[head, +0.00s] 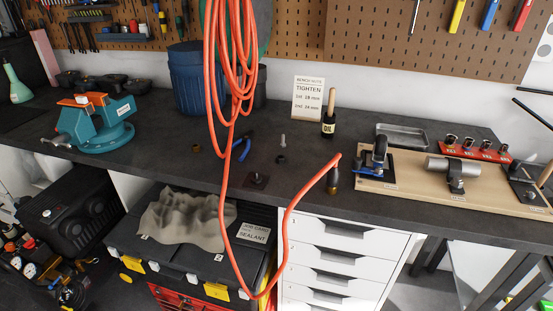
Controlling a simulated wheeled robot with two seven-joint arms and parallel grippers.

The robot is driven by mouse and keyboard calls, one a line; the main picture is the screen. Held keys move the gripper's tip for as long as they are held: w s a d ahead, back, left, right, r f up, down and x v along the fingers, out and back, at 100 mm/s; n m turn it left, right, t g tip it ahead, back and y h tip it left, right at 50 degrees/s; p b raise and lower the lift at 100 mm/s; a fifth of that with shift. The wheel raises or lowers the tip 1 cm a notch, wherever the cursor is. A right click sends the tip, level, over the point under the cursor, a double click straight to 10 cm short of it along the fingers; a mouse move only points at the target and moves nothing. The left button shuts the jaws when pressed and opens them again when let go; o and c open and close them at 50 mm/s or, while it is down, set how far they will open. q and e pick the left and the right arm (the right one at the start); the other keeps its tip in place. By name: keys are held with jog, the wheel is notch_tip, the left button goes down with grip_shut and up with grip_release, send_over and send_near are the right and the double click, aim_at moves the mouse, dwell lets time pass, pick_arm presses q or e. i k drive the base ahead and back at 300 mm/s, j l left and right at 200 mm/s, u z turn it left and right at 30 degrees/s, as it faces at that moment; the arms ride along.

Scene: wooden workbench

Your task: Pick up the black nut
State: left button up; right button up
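A small dark ring that looks like the black nut (281,159) lies flat on the dark bench top, just in front of a small upright grey bolt (283,141). A second, brownish nut (196,148) lies further left on the bench. A dark square plate with a short stud (257,179) sits near the front edge. Neither of my grippers can be made out in the head view.
An orange hose (223,170) hangs in front of the bench, left of the black nut, and loops up to a nozzle (333,180) at the front edge. A blue-handled tool (243,147), oil bottle (328,125), sign (307,99), teal vise (95,125) and wooden fixture board (410,185) surround it.

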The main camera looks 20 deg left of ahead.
aim_at(280, 159)
jog(key=i+j+u, duration=0.15)
jog(key=j, duration=0.25)
jog(key=i+j+u, duration=0.15)
jog(key=j, duration=0.25)
jog(key=i+j+u, duration=0.2)
jog(key=j, duration=0.15)
